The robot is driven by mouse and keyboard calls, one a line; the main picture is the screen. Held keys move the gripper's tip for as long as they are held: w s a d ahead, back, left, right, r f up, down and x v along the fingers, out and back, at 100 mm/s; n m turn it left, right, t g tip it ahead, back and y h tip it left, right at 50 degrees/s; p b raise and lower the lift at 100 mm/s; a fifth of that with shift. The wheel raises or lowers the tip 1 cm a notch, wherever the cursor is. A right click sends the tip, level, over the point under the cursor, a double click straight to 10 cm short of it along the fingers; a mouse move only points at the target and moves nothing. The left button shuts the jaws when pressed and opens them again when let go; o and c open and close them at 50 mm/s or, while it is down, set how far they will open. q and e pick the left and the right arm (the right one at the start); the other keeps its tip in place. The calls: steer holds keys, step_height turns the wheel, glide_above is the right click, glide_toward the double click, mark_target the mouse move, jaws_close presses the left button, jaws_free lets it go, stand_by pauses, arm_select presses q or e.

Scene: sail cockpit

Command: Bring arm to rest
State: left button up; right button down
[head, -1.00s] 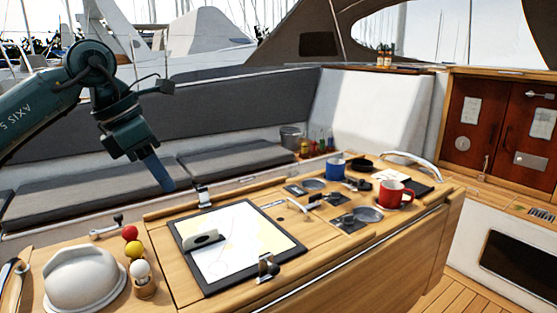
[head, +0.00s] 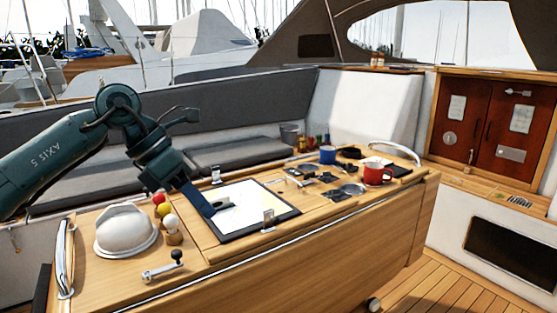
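My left arm comes in from the left, bent at the elbow, and its dark teal wrist leans down over the table. My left gripper (head: 203,204) points down and right, its blue fingers low over the left edge of the chart board (head: 284,219). The fingers are seen nearly edge-on, so I cannot tell whether they are open or shut. A small grey item (head: 222,206) on the chart is beside the fingertips and partly hidden; contact is unclear. My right gripper is not in view.
The wooden table (head: 220,270) holds a white cap (head: 124,230), coloured balls (head: 164,209) and a lever handle (head: 163,269) at left. A red mug (head: 377,174), a blue mug (head: 328,155) and several small dishes stand at right.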

arm_select(q)
steer(key=s+d+f+n+h+p, duration=0.1)
steer(key=s+d+f+n+h, duration=0.25)
steer(key=d+h, duration=0.4)
steer(key=s+d+f+n+h, duration=0.3)
steer(key=s+d+n+h, duration=0.15)
steer(key=d+h, duration=0.3)
steer(key=a+f+n+t+y, duration=0.35)
steer(key=f+n+t, duration=0.2)
steer(key=n, duration=0.45)
steer(key=a+f+n+t+y+p, duration=0.1)
steer(key=a+f+n+t+y, duration=0.2)
steer(key=f+n+t+y, duration=0.45)
steer(key=a+f+n+t+y, duration=0.1)
steer(key=a+f+n+t, duration=0.25)
steer(key=n, duration=0.75)
steer(key=s+a+f+n+g+y, duration=0.3)
steer(key=s+f+n, duration=0.1)
steer(key=s+f, duration=0.3)
steer(key=s+a+f+n+g+y, duration=0.2)
steer(key=s+f+n+g+y, duration=0.1)
steer(key=s+f, duration=0.4)
steer(key=shift+a+f+n+g, duration=0.45)
steer(key=shift+f+n, duration=0.2)
steer(key=shift+f, duration=0.25)
